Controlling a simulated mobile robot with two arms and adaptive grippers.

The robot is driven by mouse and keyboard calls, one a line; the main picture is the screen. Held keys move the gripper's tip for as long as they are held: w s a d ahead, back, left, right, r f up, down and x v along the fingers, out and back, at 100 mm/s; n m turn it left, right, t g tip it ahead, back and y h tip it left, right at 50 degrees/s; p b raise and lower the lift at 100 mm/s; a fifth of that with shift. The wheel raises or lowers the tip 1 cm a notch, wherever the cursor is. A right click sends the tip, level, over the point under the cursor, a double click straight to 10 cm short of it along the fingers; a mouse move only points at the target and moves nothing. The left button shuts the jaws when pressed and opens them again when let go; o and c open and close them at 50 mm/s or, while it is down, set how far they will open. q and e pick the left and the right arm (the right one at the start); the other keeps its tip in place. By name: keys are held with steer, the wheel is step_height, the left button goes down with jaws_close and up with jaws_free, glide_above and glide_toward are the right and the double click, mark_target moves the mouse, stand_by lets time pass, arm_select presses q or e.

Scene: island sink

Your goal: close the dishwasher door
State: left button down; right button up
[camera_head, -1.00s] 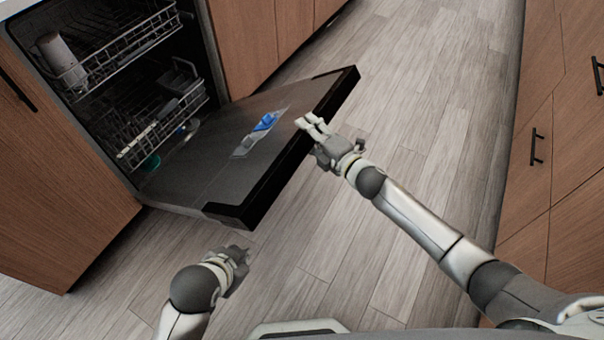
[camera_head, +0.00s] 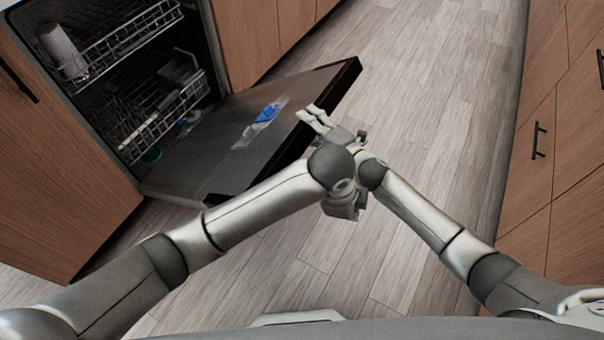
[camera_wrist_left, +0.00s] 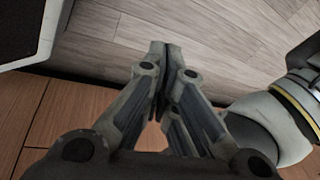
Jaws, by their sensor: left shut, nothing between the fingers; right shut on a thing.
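The dishwasher door (camera_head: 215,165) is a dark panel, swung down and open in the head view, with a thick black outer edge. My right gripper (camera_head: 313,116) is at that outer edge, its pale fingers shut on the door. My left gripper (camera_head: 346,207) is just in front of the door, beside my right wrist, partly hidden by its own wrist. In the left wrist view the left fingers (camera_wrist_left: 160,50) are pressed together with nothing between them.
The dishwasher's upper rack (camera_head: 120,45) holds a white cup (camera_head: 62,50); the lower rack (camera_head: 150,120) also shows. A blue-and-clear packet (camera_head: 265,115) lies on the door's inner face. Wooden cabinets (camera_head: 560,130) stand at right. The wood floor (camera_head: 430,80) between is clear.

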steer(key=shift+r, duration=0.1)
arm_select(q)
steer(key=w+a+r+m+y, duration=0.3)
steer(key=w+a+r+y, duration=0.2)
steer(key=w+r+y, duration=0.15)
steer(key=x, duration=0.9)
steer(key=shift+w+a+r+h, duration=0.15)
steer(key=shift+w+a+r, duration=0.1)
steer(key=shift+r, duration=0.3)
steer(key=shift+w+a+r+h, duration=0.15)
steer(key=shift+w+a+r, duration=0.15)
steer(key=shift+r, duration=0.2)
steer(key=shift+w+a+r+h, duration=0.15)
steer(key=shift+w+a+r, duration=0.1)
steer(key=shift+r, duration=0.3)
